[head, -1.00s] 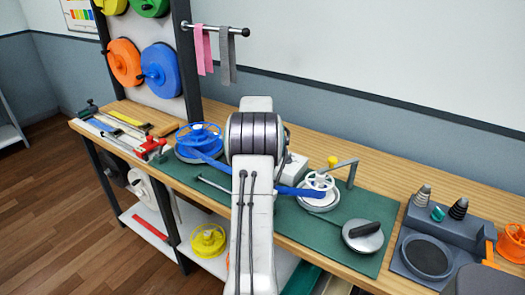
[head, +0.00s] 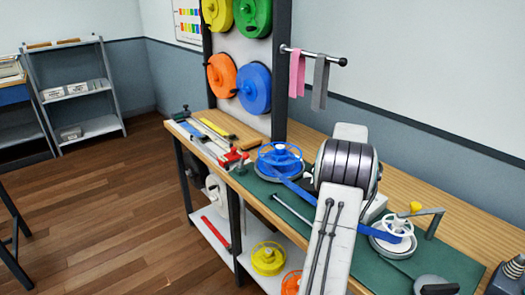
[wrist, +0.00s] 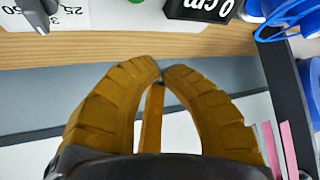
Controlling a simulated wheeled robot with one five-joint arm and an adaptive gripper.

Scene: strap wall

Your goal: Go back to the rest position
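My gripper (wrist: 160,75) shows in the wrist view with its curved orange-brown fingers drawn together at the tips. A slim bar of the same colour stands between them, and I see no held object. In the head view my arm rises in front of the bench and hides the gripper. A blue reel (head: 280,160) stands on the green mat (head: 340,262), left of my arm. A blue strap (head: 299,190) runs from it behind my arm towards a white hand wheel (head: 394,233) on the right.
The wooden bench (head: 420,190) runs along the wall. A rail (head: 312,55) holds a pink strap (head: 297,73) and a grey strap (head: 320,82). Coloured reels hang on the upright panel. A grey shelf unit (head: 75,90) stands at the back left. The floor (head: 110,215) left of the bench is mostly clear.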

